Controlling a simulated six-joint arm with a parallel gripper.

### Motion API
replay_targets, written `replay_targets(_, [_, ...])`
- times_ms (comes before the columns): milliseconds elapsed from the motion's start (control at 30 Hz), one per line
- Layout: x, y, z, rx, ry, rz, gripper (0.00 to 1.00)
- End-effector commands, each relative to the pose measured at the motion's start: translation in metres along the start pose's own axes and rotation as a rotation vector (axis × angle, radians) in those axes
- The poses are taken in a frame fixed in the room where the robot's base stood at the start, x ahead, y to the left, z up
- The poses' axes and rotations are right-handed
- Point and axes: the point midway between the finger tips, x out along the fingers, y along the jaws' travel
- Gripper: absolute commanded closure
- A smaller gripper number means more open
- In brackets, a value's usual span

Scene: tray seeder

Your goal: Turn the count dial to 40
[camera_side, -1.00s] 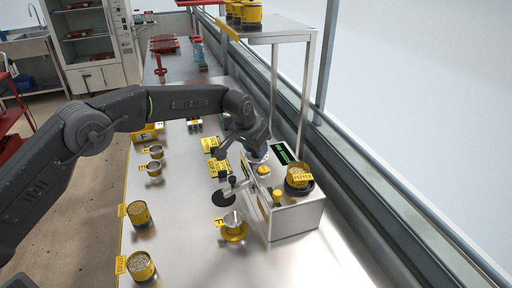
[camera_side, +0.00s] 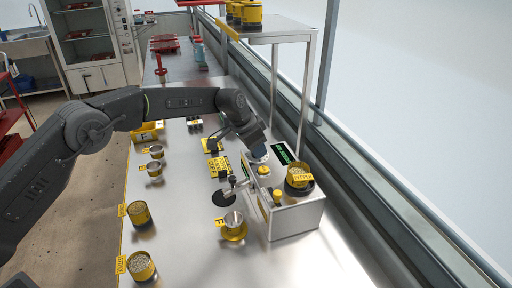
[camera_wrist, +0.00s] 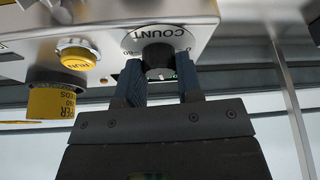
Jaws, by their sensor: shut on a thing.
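The fingers hide much of the scale, so the dial's setting cannot be read. In the side view my gripper (camera_side: 258,153) is at the far end of the seeder (camera_side: 297,222), and the dial is hidden. The seeder's dark display (camera_side: 284,153) shows green text too small to read.
A yellow RUN button (camera_wrist: 76,54) sits left of the dial, near a yellow labelled seed container (camera_wrist: 50,100). On the seeder stands a yellow pepper cup (camera_side: 299,177). A metal shelf stand (camera_side: 277,33) rises behind. Several cups stand along the bench's left side.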

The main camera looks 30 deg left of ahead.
Motion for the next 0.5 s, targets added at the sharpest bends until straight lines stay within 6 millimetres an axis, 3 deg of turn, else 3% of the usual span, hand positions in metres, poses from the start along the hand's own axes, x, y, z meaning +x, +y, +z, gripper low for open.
replay_targets(500, [0.0001, -0.0018, -0.001, 0.428, 0.003, 0.177, 0.91])
